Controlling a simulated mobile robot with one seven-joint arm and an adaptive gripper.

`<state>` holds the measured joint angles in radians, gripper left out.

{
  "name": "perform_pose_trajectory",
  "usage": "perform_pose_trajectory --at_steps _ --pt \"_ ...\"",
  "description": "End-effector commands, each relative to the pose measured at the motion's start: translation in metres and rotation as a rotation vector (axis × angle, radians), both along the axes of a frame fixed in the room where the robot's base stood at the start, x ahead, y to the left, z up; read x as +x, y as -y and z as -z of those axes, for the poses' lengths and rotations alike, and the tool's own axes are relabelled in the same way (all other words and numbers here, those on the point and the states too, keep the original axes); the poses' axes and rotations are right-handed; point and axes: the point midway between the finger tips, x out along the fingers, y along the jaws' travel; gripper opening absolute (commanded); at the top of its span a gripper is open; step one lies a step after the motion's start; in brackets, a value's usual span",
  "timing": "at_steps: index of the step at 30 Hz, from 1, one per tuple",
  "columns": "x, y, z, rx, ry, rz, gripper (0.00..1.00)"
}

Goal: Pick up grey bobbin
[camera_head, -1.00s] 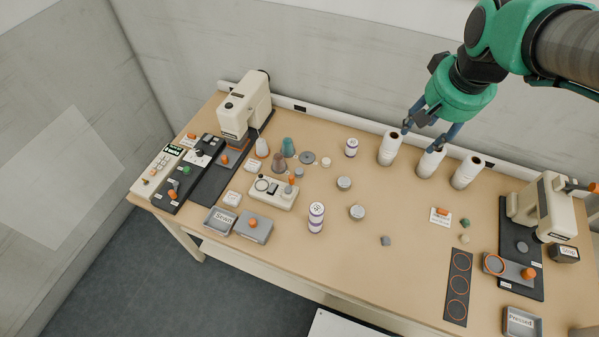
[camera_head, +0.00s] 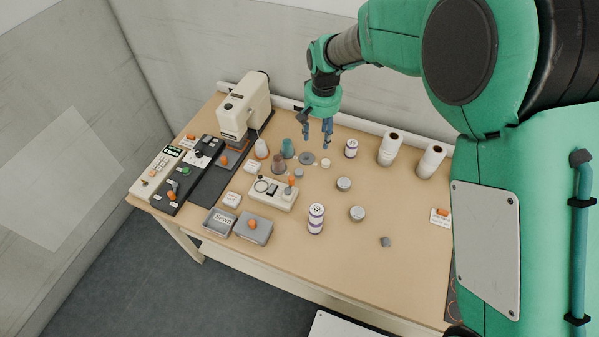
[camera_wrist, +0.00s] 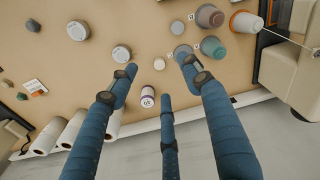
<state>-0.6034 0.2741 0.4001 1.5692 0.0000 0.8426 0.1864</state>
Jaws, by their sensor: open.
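I cannot tell for sure which thing is the grey bobbin. A flat grey disc (camera_head: 307,158) lies on the table near the spool cones, and it also shows in the wrist view (camera_wrist: 182,52). A smaller grey disc (camera_wrist: 177,27) lies beside it. A brownish-grey cone (camera_head: 279,163) stands nearby, seen in the wrist view (camera_wrist: 210,15) too. My gripper (camera_head: 317,140) is open and empty, with blue fingers pointing down above the table's back part, close to the larger disc. In the wrist view my gripper (camera_wrist: 157,68) has this disc by its right fingertip.
A small white disc (camera_head: 325,163), a labelled roll (camera_head: 351,148) and two round tins (camera_head: 344,184) (camera_head: 357,214) are right and in front. White rolls (camera_head: 390,148) stand farther right.

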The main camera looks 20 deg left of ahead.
Motion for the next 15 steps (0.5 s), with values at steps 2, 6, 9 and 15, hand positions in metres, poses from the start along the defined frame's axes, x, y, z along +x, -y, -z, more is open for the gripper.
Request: perform_pose_trajectory --at_steps 2,6,9,15 --pt "-0.002 -0.021 0.025 -0.011 -0.016 -0.018 0.49" --pt "-0.006 -0.046 0.057 -0.024 -0.034 -0.039 0.49" --pt "-0.009 -0.057 0.071 -0.030 -0.041 -0.049 0.49" --pt "-0.010 -0.064 0.080 -0.033 -0.045 -0.053 0.49"
